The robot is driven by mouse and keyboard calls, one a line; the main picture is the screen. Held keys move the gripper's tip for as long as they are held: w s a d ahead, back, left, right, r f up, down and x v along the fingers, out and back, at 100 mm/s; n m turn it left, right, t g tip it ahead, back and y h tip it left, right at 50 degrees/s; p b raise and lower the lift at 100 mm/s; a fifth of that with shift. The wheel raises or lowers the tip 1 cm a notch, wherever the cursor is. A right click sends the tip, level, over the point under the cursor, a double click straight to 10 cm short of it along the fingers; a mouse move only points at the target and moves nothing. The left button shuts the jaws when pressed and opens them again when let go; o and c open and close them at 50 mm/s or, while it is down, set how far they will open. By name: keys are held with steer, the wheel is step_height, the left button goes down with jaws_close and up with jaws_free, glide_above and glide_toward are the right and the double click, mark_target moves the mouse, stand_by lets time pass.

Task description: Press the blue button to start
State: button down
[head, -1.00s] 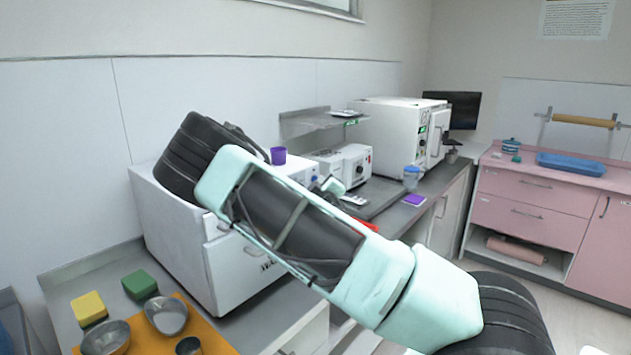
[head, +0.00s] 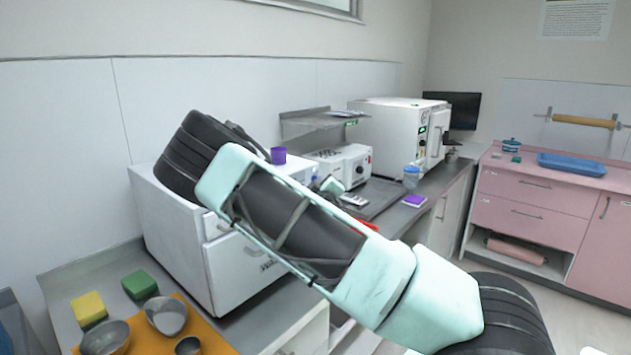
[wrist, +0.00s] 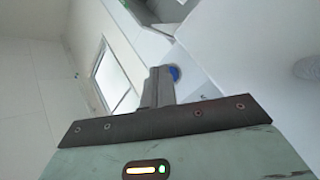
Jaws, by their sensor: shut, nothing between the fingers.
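The blue button (wrist: 174,73) shows in the wrist view just beyond and beside the tip of my gripper (wrist: 160,72), on a pale panel. The fingers are shut together with nothing between them. They partly cover the button, and I cannot tell whether they touch it. In the head view, a small blue spot (head: 314,178) shows on the front of the white machine (head: 180,245), close to the small teal end of my arm (head: 332,185). My own arm hides much of this machine's front.
A purple cup (head: 278,155) stands on top of the machine. To its right are a smaller white device (head: 352,163) and a larger white unit (head: 385,130). Yellow (head: 89,308) and green (head: 138,285) sponges and metal bowls (head: 166,315) are at the front left.

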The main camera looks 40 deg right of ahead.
steer(key=shift+s, duration=0.65)
steer(key=shift+s+d+b, duration=0.2)
steer(key=shift+s+b, duration=0.1)
steer(key=shift+s, duration=2.2)
